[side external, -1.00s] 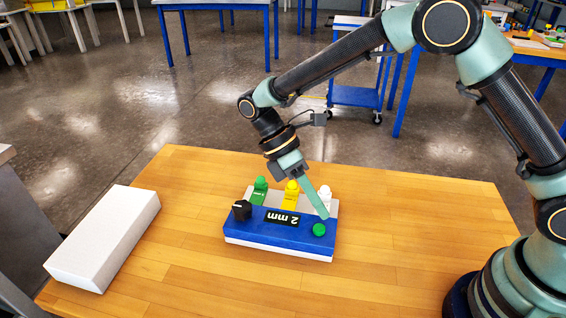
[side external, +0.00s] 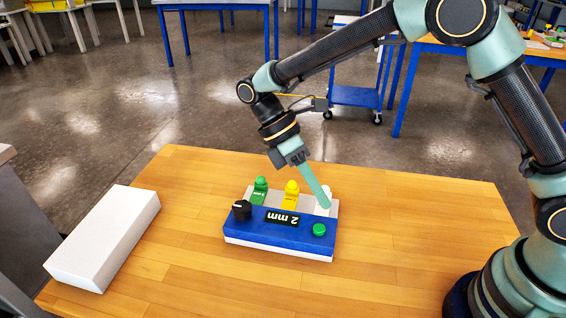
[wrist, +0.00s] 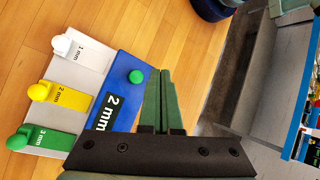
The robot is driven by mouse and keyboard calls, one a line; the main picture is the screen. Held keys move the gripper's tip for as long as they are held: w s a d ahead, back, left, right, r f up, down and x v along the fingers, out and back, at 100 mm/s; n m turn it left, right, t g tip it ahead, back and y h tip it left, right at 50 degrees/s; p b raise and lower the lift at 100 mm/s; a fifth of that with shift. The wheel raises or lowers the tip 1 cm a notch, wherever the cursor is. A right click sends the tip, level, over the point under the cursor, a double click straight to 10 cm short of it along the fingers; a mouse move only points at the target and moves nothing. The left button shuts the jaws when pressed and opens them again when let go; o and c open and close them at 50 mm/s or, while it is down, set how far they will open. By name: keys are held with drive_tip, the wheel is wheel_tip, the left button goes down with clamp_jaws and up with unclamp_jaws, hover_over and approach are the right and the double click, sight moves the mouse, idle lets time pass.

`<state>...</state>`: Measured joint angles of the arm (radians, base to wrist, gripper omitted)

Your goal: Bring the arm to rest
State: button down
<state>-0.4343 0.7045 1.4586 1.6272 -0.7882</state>
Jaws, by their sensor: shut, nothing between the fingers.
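My gripper (side external: 325,205) is shut and empty. Its fingertips are over the right part of the blue and white box in the side external view, in front of the white peg; I cannot tell how far above it they are. It also shows in the wrist view (wrist: 165,72), with the fingers together beside the green button. The box (side external: 262,234) has a blue panel marked "2 mm", a black knob (side external: 241,210) and a green button (side external: 319,229). Behind the panel stand a green peg (side external: 260,189), a yellow peg (side external: 291,194) and a white peg (wrist: 64,46).
The box sits on a wooden table (side external: 400,230). A long white block (side external: 104,238) lies at the table's left side.

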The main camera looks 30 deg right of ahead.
drive_tip(key=s+d+r+m+t+y, duration=0.3)
drive_tip(key=s+d+r+m+t, duration=0.1)
drive_tip(key=d+r+m+t, duration=0.8)
drive_tip(key=d+m, duration=0.2)
drive_tip(key=d, duration=0.1)
drive_tip(key=shift+r, duration=0.2)
